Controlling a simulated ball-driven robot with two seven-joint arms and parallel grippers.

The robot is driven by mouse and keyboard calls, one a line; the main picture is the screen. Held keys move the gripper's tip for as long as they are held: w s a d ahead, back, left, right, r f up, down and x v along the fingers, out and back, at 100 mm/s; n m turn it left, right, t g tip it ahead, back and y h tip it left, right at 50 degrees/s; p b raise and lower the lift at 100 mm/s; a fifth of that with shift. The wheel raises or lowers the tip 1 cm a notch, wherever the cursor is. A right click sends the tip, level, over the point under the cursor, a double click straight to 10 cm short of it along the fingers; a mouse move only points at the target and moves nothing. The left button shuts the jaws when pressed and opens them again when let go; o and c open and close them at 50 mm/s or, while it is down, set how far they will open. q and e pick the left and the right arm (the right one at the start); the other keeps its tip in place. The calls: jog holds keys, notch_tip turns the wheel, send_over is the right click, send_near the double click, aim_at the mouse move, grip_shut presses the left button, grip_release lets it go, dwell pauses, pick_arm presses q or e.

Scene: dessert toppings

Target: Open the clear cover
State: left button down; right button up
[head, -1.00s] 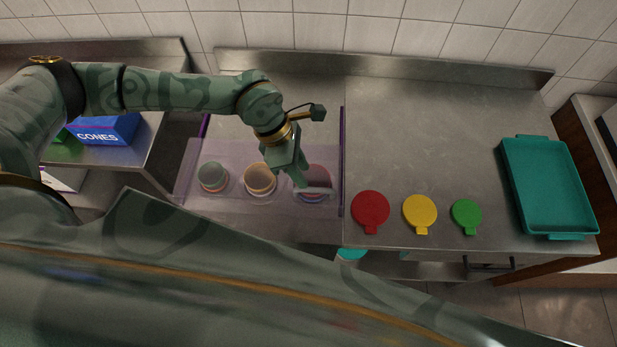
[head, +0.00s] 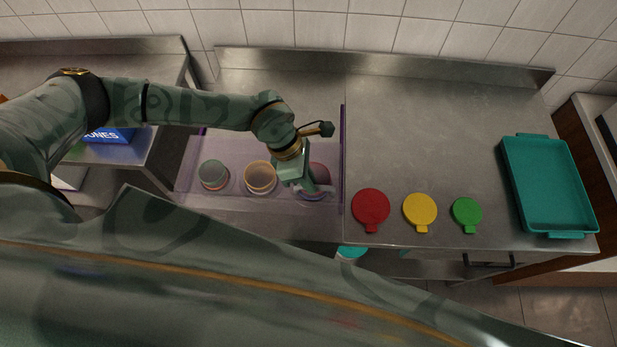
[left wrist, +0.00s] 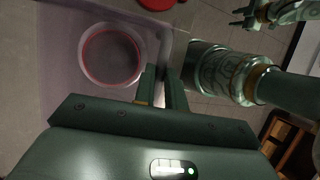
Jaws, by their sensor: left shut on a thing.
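The clear cover (head: 230,150) is a faintly purple see-through panel over the recessed bay left of the steel counter. Below it show a green-grey tub (head: 213,174), a tan tub (head: 260,177) and a pinkish round tub (head: 319,173) partly behind my gripper. My left gripper (head: 308,189) is at the cover's front right part, its jaws closed on what looks like the cover's front edge or handle. In the left wrist view the fingers (left wrist: 163,88) are close together beside a pink-rimmed tub (left wrist: 112,56). My right gripper (left wrist: 238,18) shows small there, its fingers apart and empty.
Red (head: 370,208), yellow (head: 420,210) and green (head: 467,213) round lids lie on the counter right of the bay. A teal tray (head: 547,187) sits at the far right. A blue box (head: 108,136) stands on the left shelf. The counter's back is clear.

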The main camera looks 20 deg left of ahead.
pick_arm(q)
jog(key=w+a+b, duration=0.2)
jog(key=w+b, duration=0.4)
jog(key=w, duration=0.3)
jog(key=w+a+b, duration=0.3)
jog(key=w+b, duration=0.3)
jog(key=w, duration=0.2)
jog(key=shift+w, duration=0.35)
jog(key=c, duration=1.5)
grip_release()
jog(key=shift+o, duration=0.2)
jog(key=shift+r, duration=0.1)
jog(key=v, duration=1.6)
